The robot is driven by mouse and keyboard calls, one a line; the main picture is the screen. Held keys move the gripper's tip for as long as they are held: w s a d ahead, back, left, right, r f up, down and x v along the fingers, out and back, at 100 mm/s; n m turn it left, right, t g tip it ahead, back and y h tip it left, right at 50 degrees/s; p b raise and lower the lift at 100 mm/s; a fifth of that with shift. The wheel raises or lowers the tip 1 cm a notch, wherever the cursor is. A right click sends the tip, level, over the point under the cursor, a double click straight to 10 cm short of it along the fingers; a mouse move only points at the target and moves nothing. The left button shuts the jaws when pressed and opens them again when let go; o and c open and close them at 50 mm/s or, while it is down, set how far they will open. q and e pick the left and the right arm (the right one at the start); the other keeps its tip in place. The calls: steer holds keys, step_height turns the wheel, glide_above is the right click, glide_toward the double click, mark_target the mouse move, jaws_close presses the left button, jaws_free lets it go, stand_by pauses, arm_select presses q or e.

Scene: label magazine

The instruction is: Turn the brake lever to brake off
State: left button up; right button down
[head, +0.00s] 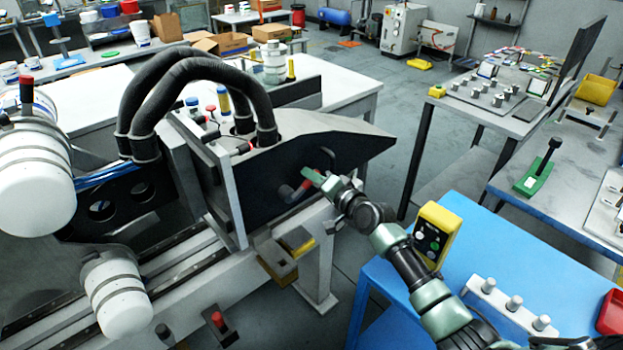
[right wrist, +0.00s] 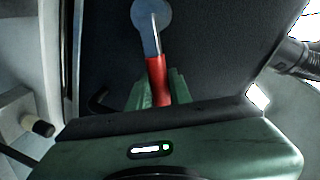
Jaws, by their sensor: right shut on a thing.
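The brake lever (head: 290,191) is on the dark side plate (head: 262,200) of the machine in the head view. It has a grey arm and a red grip (head: 307,184), and slants up to the right there. In the right wrist view its round grey hub (right wrist: 151,14) is at the top, with the red grip (right wrist: 156,78) below. My right gripper (head: 315,177) is shut on the red grip, its green fingers (right wrist: 155,95) on both sides of it. The fingers hide the grip's end. My left gripper is not in view.
A blue table (head: 480,240) with a yellow button box (head: 437,232) stands right of the machine, under my right arm. Thick black hoses (head: 200,65) arch over the machine. A yellow-topped block (head: 297,238) sits below the plate. Grey floor (head: 400,120) is clear behind.

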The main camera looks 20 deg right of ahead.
steer(key=shift+f, duration=0.15)
steer(key=c, duration=1.3)
jaws_free()
steer(key=v, duration=0.8)
